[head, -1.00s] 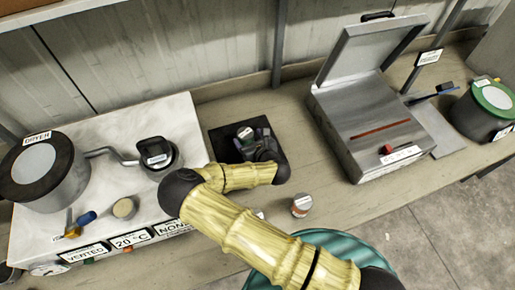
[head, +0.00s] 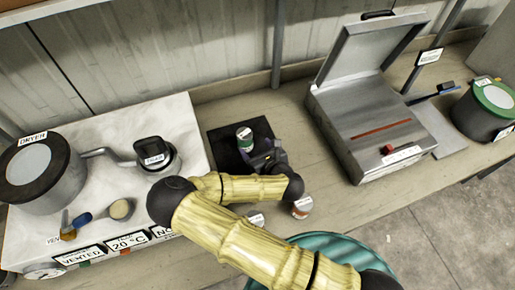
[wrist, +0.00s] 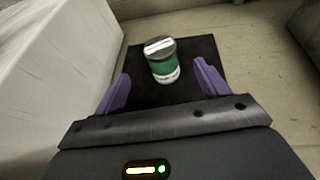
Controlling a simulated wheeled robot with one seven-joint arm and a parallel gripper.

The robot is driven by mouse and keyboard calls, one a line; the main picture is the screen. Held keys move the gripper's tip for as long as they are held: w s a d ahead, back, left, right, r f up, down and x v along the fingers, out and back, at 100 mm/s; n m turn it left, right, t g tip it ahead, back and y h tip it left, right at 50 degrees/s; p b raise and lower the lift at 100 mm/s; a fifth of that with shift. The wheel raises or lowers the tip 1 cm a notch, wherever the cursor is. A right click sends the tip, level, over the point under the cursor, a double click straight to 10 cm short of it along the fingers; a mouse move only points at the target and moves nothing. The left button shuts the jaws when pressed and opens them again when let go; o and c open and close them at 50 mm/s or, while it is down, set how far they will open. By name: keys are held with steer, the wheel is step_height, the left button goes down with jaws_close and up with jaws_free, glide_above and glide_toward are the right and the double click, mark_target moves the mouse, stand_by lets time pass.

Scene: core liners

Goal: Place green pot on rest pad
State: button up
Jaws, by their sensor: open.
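The green pot (head: 244,137), a small jar with a green band and a grey-and-white lid, stands upright on the black rest pad (head: 222,150). In the wrist view the pot (wrist: 161,62) stands on the pad (wrist: 142,93), beyond and between my fingertips. My gripper (head: 262,153) is open, with its purple fingers (wrist: 161,82) apart and nothing held between them. It is on the near right side of the pot in the head view. A gap shows between the pot and each finger in the wrist view.
A white-topped bench unit with a dryer drum (head: 38,172) stands left of the pad. An open grey metal case (head: 365,125) is to the right. A pot with an orange band (head: 301,207) stands near the front edge. A green-lidded drum (head: 487,108) is far right.

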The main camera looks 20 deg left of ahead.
steer(key=shift+d, duration=0.1)
stand_by(0.3)
steer(key=w+d+r+m+h, duration=0.25)
steer(key=d+m+h, duration=0.25)
steer(key=d+m, duration=0.6)
steer(key=w+d+r+m+h, duration=0.1)
steer(key=w+d+m+h, duration=0.35)
steer(key=d+m, duration=0.7)
steer(key=s+d+r+m+g, duration=0.3)
steer(key=s+d+r+m, duration=0.2)
steer(key=m, duration=0.6)
steer(key=s+d+r+m+g, duration=0.3)
steer(key=s+d+r+m, duration=0.2)
steer(key=s+r+m, duration=0.4)
steer(key=r+m, duration=0.1)
steer(key=m, duration=0.2)
steer(key=shift+s+d+r, duration=0.15)
steer(key=shift+s+r, duration=0.05)
steer(key=shift+s, duration=0.1)
steer(key=shift+w+h, duration=0.2)
steer(key=shift+h, duration=0.05)
